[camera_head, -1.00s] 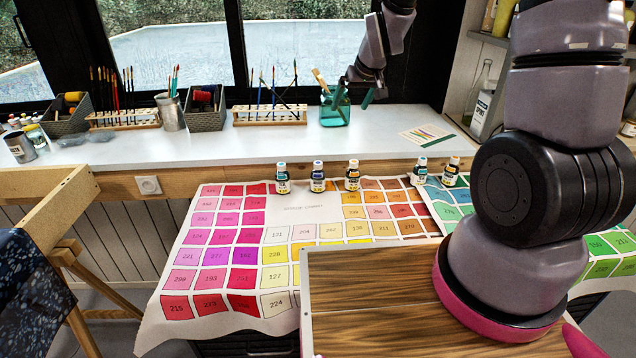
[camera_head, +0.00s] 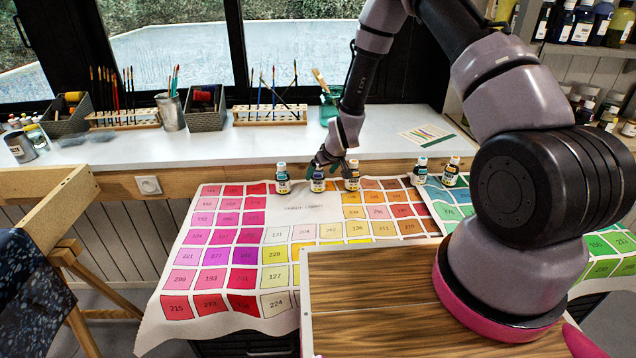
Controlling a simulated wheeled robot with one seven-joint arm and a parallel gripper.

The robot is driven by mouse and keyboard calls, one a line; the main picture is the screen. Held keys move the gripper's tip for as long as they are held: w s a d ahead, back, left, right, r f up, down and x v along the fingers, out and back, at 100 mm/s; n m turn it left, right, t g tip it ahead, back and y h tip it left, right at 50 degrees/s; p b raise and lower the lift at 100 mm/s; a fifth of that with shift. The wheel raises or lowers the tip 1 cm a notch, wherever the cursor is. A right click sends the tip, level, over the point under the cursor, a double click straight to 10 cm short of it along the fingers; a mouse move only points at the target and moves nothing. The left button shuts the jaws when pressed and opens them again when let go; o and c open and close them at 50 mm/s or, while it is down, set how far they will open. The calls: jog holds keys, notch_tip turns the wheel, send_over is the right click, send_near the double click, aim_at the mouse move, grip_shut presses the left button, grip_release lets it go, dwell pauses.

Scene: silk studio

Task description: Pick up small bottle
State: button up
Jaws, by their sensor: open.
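Several small dye bottles stand upright in a row along the back edge of the colour chart cloth. One bottle (camera_head: 283,178) with a light teal cap is at the left, and one with a blue cap (camera_head: 318,180) is beside it. My gripper (camera_head: 329,167) is open, pointing down at the blue-capped and yellow-capped bottles. Its dark fingers are small, and I cannot tell whether they touch a bottle.
The colour chart cloth (camera_head: 226,277) is otherwise clear. Behind it is a white counter (camera_head: 230,145) with a brush rack (camera_head: 270,115), a metal brush cup (camera_head: 170,112) and a teal brush holder (camera_head: 328,110). Shelves of bottles stand at the right.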

aim_at(318, 179)
jog(key=x, duration=0.5)
jog(key=shift+f, duration=0.3)
jog(key=c, duration=1.5)
